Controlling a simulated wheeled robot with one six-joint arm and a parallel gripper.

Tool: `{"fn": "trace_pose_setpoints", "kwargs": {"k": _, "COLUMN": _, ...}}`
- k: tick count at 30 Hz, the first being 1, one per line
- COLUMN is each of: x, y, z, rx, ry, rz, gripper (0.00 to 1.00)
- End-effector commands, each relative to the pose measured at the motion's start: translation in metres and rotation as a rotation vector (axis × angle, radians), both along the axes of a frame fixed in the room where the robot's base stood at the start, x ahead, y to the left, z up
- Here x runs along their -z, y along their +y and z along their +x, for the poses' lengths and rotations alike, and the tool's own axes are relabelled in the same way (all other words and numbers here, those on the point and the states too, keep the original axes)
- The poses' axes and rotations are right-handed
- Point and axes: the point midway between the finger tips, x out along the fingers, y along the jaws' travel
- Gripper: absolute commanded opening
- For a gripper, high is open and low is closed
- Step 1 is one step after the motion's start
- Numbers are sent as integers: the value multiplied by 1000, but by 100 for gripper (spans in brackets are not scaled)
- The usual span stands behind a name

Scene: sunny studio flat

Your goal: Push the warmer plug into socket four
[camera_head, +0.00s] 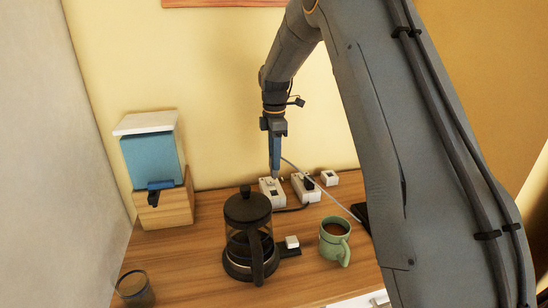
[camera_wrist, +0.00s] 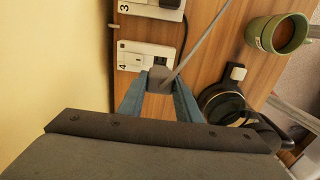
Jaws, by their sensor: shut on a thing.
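My gripper (camera_head: 275,172) reaches down at the back of the counter, over the left socket block. In the wrist view its two blue fingers (camera_wrist: 160,88) are shut on a grey plug (camera_wrist: 159,76). A pale grey cable (camera_wrist: 203,42) runs from the plug and, in the head view, down to the right (camera_head: 328,193). Socket four (camera_wrist: 147,56), a white block marked 4, lies just beyond the plug, which overlaps its near edge in this view. It also shows under my gripper in the head view (camera_head: 271,193). I cannot tell whether plug and socket touch.
Socket three (camera_wrist: 152,8) is beside socket four, with something dark in it (camera_head: 305,187). A small white block (camera_head: 330,178) is further right. A coffee press (camera_head: 248,225), a green mug (camera_head: 335,240) and a glass (camera_head: 135,288) stand in front. A blue dispenser (camera_head: 152,160) stands left.

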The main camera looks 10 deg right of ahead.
Motion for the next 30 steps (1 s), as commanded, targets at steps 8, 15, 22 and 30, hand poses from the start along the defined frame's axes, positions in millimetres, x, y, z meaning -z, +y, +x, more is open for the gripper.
{"fn": "trace_pose_setpoints", "kwargs": {"k": 8, "x": 8, "y": 1, "z": 0, "rx": -3, "ry": 0, "rz": 1, "gripper": 9}}
{"fn": "trace_pose_setpoints", "kwargs": {"k": 15, "x": 21, "y": 2, "z": 0, "rx": -3, "ry": 1, "rz": 1, "gripper": 9}}
{"fn": "trace_pose_setpoints", "kwargs": {"k": 22, "x": 33, "y": 2, "z": 0, "rx": -3, "ry": 0, "rz": 1, "gripper": 9}}
{"fn": "trace_pose_setpoints", "kwargs": {"k": 30, "x": 48, "y": 2, "z": 0, "rx": -3, "ry": 1, "rz": 1, "gripper": 9}}
